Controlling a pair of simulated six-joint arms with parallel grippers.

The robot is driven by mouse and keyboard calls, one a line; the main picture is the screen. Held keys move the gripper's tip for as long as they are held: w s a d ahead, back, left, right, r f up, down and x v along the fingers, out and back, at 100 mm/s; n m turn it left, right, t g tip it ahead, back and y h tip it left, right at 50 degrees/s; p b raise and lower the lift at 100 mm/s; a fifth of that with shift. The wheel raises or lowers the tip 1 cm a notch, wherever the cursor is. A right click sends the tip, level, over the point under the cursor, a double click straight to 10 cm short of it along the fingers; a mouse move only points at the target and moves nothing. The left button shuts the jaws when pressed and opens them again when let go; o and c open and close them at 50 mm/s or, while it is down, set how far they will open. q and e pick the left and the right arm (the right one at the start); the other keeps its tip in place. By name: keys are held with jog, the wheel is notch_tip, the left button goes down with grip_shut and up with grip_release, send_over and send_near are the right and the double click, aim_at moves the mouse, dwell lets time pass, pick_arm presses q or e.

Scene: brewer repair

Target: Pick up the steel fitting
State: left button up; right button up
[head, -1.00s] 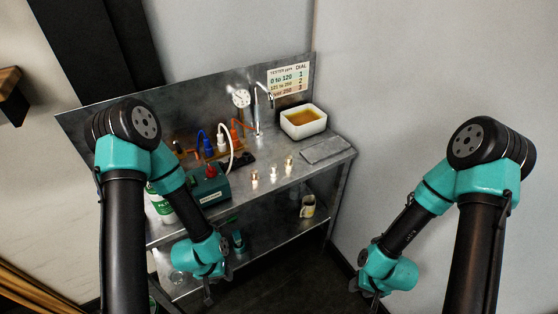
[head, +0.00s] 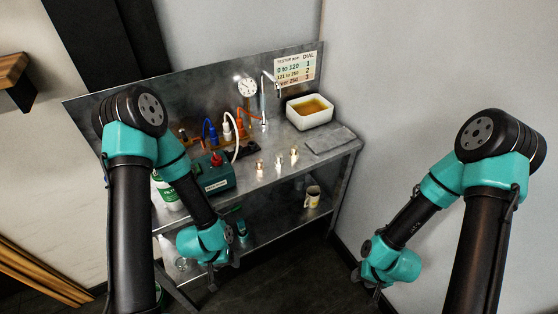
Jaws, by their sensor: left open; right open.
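Three small upright fittings stand in a row on the steel bench top: a left one (head: 259,168), a middle one (head: 278,160) and a right one (head: 294,155). They are too small to tell surely which is steel; the middle one looks paler and the outer two more brassy. My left gripper (head: 212,284) is low in front of the bench, below the top, apart from the fittings. It is open and empty. My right gripper (head: 375,297) hangs to the right of the bench near the floor, open and empty, far from the fittings.
A green box (head: 215,178) with a red knob, bottles and hoses crowd the bench's left side. A white tub of amber liquid (head: 309,113) and a flat grey plate (head: 330,139) are at the right. A mug (head: 312,197) stands on the lower shelf.

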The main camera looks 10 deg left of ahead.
pick_arm(q)
jog(key=shift+w, duration=0.1)
jog(key=w+d+r+m+t, duration=0.1)
jog(key=w+d+r+m, duration=0.35)
jog(key=w+d, duration=0.35)
jog(key=w+d+r+m+h, duration=0.1)
jog(key=w+d+r+m, duration=0.2)
jog(key=w+d+r, duration=0.5)
jog(key=w+d+r+m+t, duration=0.1)
jog(key=w+d+m, duration=0.35)
jog(key=d, duration=0.55)
notch_tip(320, 180, up, 23)
jog(key=m+g+y, duration=0.3)
jog(key=m+y, duration=0.2)
jog(key=m, duration=0.1)
send_over(279, 155)
jog(key=shift+s+r, duration=0.1)
jog(key=shift+s, duration=0.05)
notch_tip(279, 155, down, 12)
jog(key=shift+f, duration=0.15)
